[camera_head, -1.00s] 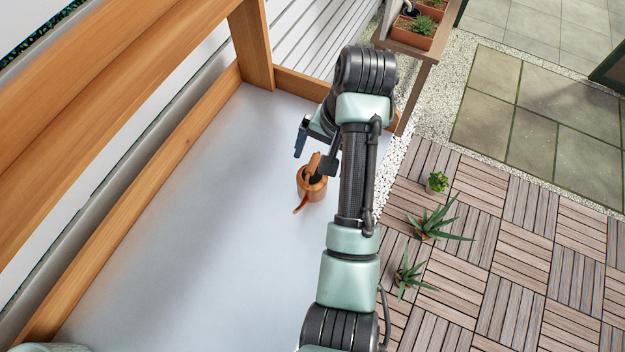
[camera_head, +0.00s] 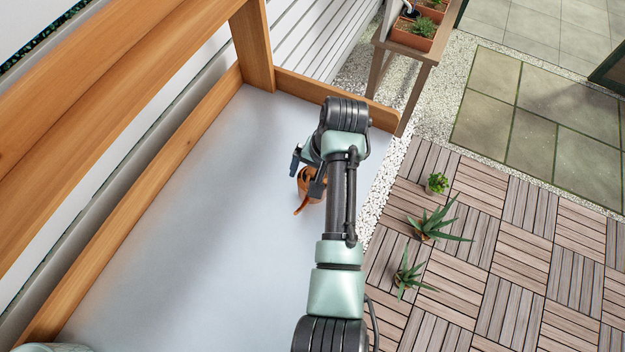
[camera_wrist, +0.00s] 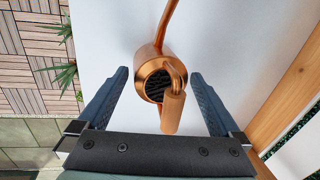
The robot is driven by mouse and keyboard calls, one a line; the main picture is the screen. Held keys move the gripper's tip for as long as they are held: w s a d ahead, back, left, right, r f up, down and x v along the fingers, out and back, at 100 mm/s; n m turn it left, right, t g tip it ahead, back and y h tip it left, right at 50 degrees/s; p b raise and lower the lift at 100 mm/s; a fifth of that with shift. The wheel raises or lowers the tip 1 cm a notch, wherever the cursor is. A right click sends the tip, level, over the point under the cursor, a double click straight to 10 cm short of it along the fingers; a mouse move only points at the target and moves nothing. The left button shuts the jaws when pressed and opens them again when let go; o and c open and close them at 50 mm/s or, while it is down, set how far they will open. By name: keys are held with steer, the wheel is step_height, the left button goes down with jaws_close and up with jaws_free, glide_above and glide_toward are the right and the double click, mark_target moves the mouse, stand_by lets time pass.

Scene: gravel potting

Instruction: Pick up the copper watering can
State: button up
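The copper watering can (camera_head: 305,198) stands on the grey bench top (camera_head: 190,240), partly hidden behind my gripper in the head view. In the wrist view the copper watering can (camera_wrist: 150,80) shows from above, with its dark opening, its handle toward my gripper and its spout pointing away. My gripper (camera_wrist: 160,88) is open, with one blue finger on each side of the can. Gaps show between both fingers and the can. In the head view my gripper (camera_head: 306,172) is at the can, and its fingertips are partly hidden by my arm.
Wooden rails edge the bench, with a post (camera_head: 252,45) at the far corner. A side table (camera_head: 415,55) with planters stands beyond. Several potted plants (camera_head: 432,222) stand on the deck tiles to the right. The bench top left of the can is clear.

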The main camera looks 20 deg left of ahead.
jaws_close()
step_height(320, 180, up, 10)
steer(key=shift+r+b, duration=0.1)
steer(key=shift+b, duration=0.25)
stand_by(0.5)
